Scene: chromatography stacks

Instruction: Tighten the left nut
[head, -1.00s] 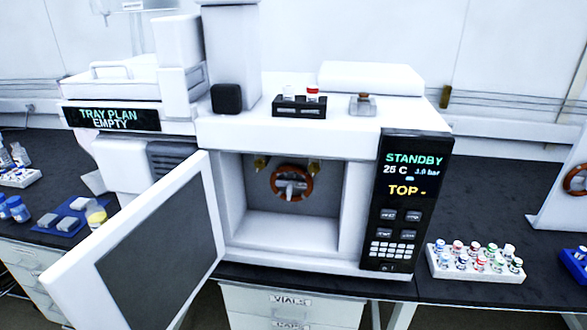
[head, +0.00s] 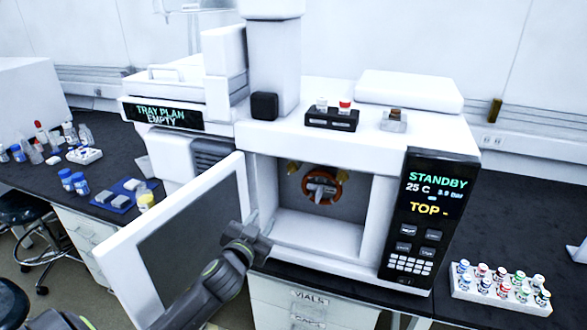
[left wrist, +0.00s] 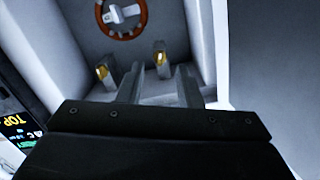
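The instrument's open oven compartment (head: 320,235) holds an orange-brown ring with a pale fitting (head: 322,187). The left brass nut (head: 293,167) sits at the upper left of the compartment, and the right nut (head: 343,175) is partly seen right of the ring. My left gripper (head: 262,243) is in front of the compartment's lower left edge, below the left nut. In the left wrist view, which is turned upside down, its fingers (left wrist: 160,85) are apart and empty. There the left nut (left wrist: 160,57) appears beyond the gap between them, and the right nut (left wrist: 102,71) lies further left.
The open oven door (head: 190,235) stands to the left, with my left arm in front of it. The control panel (head: 430,220) is right of the compartment and reads STANDBY and TOP. A vial rack (head: 500,300) stands on the bench at right.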

